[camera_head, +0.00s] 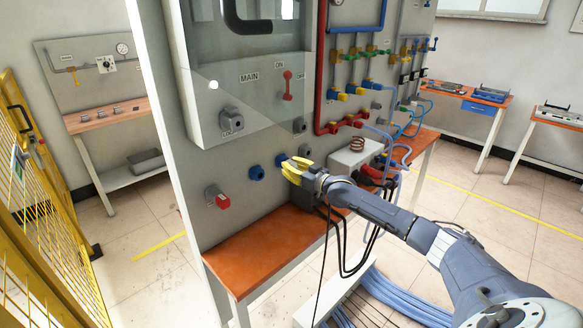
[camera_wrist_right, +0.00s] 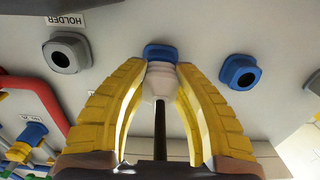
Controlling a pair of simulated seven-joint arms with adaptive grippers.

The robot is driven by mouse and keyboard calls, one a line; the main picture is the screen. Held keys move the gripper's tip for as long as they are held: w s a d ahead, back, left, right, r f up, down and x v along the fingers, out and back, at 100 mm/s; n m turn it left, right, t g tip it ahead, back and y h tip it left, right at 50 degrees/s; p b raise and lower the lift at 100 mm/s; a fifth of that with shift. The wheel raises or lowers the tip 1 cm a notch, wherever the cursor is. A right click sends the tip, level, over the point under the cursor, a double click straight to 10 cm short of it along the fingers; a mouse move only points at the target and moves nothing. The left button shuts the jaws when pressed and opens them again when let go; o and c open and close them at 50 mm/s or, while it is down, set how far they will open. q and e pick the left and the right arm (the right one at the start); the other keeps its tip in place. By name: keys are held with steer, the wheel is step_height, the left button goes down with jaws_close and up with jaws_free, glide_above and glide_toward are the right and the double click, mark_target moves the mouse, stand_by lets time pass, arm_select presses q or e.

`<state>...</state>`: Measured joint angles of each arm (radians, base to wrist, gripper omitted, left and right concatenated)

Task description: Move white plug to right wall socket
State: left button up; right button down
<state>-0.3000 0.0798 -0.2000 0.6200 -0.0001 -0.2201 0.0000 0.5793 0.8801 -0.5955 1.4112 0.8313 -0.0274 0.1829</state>
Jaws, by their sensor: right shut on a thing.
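My right gripper (camera_head: 292,168) has yellow fingers and points at the grey panel. In the right wrist view the gripper (camera_wrist_right: 162,76) is shut on the white plug (camera_wrist_right: 161,84), one finger on each side, with a dark cable running back between the fingers. The plug's front end meets the blue right wall socket (camera_wrist_right: 160,52); how deep it sits in it I cannot tell. That socket (camera_head: 281,159) shows beside the fingertips in the head view, where the fingers hide the plug. The other blue socket, on the left (camera_head: 257,173), is empty. My left gripper is out of view.
A grey holder (camera_wrist_right: 67,53) is mounted near the sockets. A red-fronted fitting (camera_head: 218,197) is at the lower left of the panel. An orange bench (camera_head: 250,250) runs below. A copper coil (camera_head: 357,145) on a white box and blue hoses stand right of the gripper.

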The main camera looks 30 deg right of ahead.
steer(key=shift+w+a, duration=0.1)
steer(key=shift+w, duration=0.2)
steer(key=c, duration=1.1)
jaws_free()
steer(key=shift+o, duration=0.2)
steer(key=shift+s+f, duration=0.1)
steer(key=shift+s, duration=0.5)
steer(key=v, duration=1)
steer(key=shift+s+d, duration=0.25)
steer(key=shift+s, duration=0.1)
